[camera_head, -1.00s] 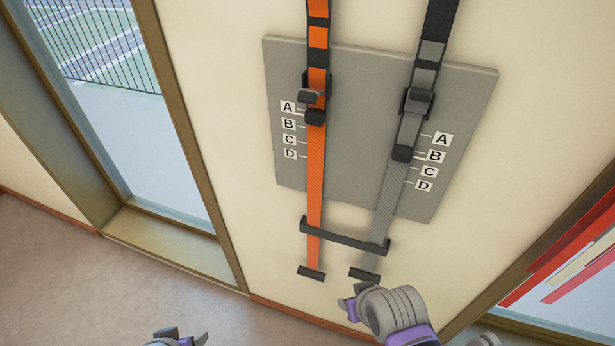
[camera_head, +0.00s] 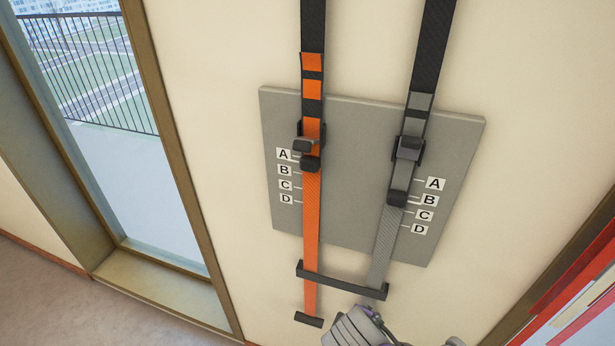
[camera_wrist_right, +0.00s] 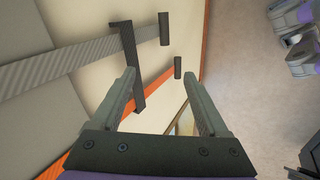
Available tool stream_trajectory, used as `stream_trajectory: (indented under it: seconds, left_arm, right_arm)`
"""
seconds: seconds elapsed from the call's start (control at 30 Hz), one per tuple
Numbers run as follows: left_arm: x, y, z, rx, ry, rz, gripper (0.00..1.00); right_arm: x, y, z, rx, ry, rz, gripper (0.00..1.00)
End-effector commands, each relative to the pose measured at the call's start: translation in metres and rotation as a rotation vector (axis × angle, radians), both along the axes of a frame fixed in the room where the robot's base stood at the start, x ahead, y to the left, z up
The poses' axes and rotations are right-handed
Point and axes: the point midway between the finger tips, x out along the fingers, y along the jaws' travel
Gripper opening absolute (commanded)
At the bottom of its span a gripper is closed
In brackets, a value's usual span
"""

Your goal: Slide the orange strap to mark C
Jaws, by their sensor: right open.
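The orange strap (camera_head: 312,210) hangs down the grey board on the wall, through a black buckle (camera_head: 308,138). A black block (camera_head: 310,164) on it sits by mark A, above mark B. Mark C (camera_head: 285,185) is lower, left of the strap. My right gripper (camera_head: 372,318) is at the bottom, in front of the grey strap's lower end and right of the orange strap's end; its fingers are barely visible there. In the right wrist view it is open (camera_wrist_right: 159,74) and empty, with the orange strap's lower part (camera_wrist_right: 152,87) showing beyond the fingers. My left gripper is not identifiable.
A grey strap (camera_head: 387,235) runs beside the orange one, its black block (camera_head: 396,199) near its own B. A dark crossbar (camera_head: 342,280) spans both straps below the board (camera_head: 350,180). A window (camera_head: 120,130) is at left, another framed opening at right.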

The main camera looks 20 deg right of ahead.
Motion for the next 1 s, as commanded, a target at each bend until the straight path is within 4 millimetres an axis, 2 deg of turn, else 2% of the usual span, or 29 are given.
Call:
stream_trajectory:
  seconds: [0.03,0.1,0.17,0.23,0.3,0.4,0.5,0.6,0.7,0.87,1.0]
  left_arm:
    - [0.001,0.000,0.002,0.000,-0.001,0.000,0.70]
    - [0.001,0.000,0.004,0.000,-0.002,0.000,0.70]
    - [0.002,0.000,0.005,0.000,-0.003,0.000,0.70]
    - [0.002,0.000,0.007,0.000,-0.004,0.000,0.70]
    - [0.003,0.000,0.008,0.000,-0.005,0.000,0.70]
    - [0.003,0.000,0.010,0.000,-0.006,0.000,0.70]
    - [0.004,0.000,0.010,0.000,-0.007,0.000,0.70]
    - [0.004,0.000,0.011,0.000,-0.007,0.000,0.70]
    - [0.004,0.000,0.012,0.000,-0.007,0.000,0.70]
    - [0.005,0.000,0.015,0.000,-0.010,0.000,0.70]
    - [0.007,0.000,0.020,0.000,-0.013,0.000,0.70]
  right_arm:
    - [0.014,0.005,0.021,-0.160,0.027,0.159,0.78]
    - [0.034,0.008,0.054,-0.409,0.067,0.364,0.78]
    - [0.051,0.015,0.086,-0.628,0.099,0.520,0.78]
    - [0.070,0.030,0.128,-0.881,0.134,0.668,0.78]
    - [0.084,0.049,0.168,-1.117,0.166,0.775,0.78]
    - [0.095,0.077,0.220,-1.396,0.203,0.856,0.78]
    - [0.099,0.099,0.256,-1.585,0.231,0.883,0.78]
    - [0.099,0.111,0.276,-1.686,0.250,0.885,0.78]
    - [0.103,0.112,0.282,-1.718,0.259,0.882,0.78]
    - [0.120,0.098,0.282,-1.716,0.262,0.878,0.78]
    - [0.143,0.082,0.282,-1.715,0.263,0.878,0.78]
